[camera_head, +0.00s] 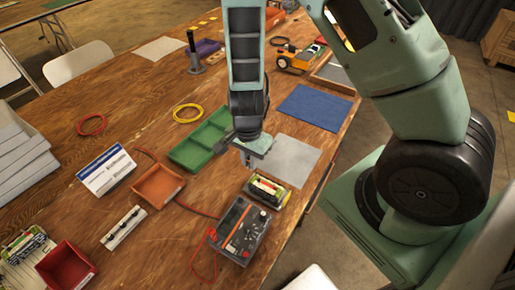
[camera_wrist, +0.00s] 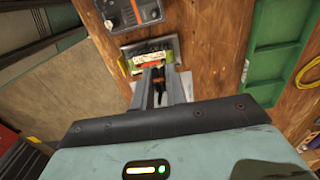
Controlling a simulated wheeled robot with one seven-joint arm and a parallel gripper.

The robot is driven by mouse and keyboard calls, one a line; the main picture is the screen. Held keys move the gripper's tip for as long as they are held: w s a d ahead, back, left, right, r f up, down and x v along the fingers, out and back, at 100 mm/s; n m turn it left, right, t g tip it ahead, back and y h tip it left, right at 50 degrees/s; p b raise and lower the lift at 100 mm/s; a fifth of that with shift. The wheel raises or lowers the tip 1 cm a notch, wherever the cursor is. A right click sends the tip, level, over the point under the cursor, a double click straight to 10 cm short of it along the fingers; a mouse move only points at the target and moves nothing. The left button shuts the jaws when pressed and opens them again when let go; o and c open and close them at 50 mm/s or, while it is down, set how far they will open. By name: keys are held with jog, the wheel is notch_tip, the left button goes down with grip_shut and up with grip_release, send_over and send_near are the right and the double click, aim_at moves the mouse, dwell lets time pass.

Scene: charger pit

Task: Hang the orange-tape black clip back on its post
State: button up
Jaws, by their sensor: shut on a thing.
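My gripper (camera_head: 247,163) is over the table, just behind the charger box and the battery tray. In the wrist view, my gripper (camera_wrist: 157,90) is shut on a small black clip (camera_wrist: 161,98) with an orange band, between the two fingers. The clip is hard to make out in the head view. A black upright post (camera_head: 193,48) on a flat base stands at the far left; I cannot tell whether it is the clip's post. A white strip (camera_head: 123,228) with small dark fittings lies at the front left.
The charger box (camera_head: 240,232) and a tray of batteries (camera_head: 265,191) stand at the front right. Green tray (camera_head: 203,137), orange bin (camera_head: 159,185), red bin (camera_head: 66,265) and a white card (camera_head: 106,170) are around. Red cables lie loose. The grey mat (camera_head: 290,160) is bare.

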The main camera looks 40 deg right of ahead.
jog(key=a, duration=0.1)
jog(key=s+a+f, duration=0.1)
jog(key=a, duration=0.1)
jog(key=s+a+f, duration=0.1)
jog(key=a, duration=0.1)
jog(key=shift+b, duration=0.3)
jog(key=shift+f, duration=0.15)
jog(key=shift+w+f+b, duration=0.1)
jog(key=shift+f+b, duration=2.9)
jog(key=shift+f, duration=0.4)
jog(key=shift+f, duration=0.15)
jog(key=o, duration=0.8)
jog(key=shift+o, duration=0.2)
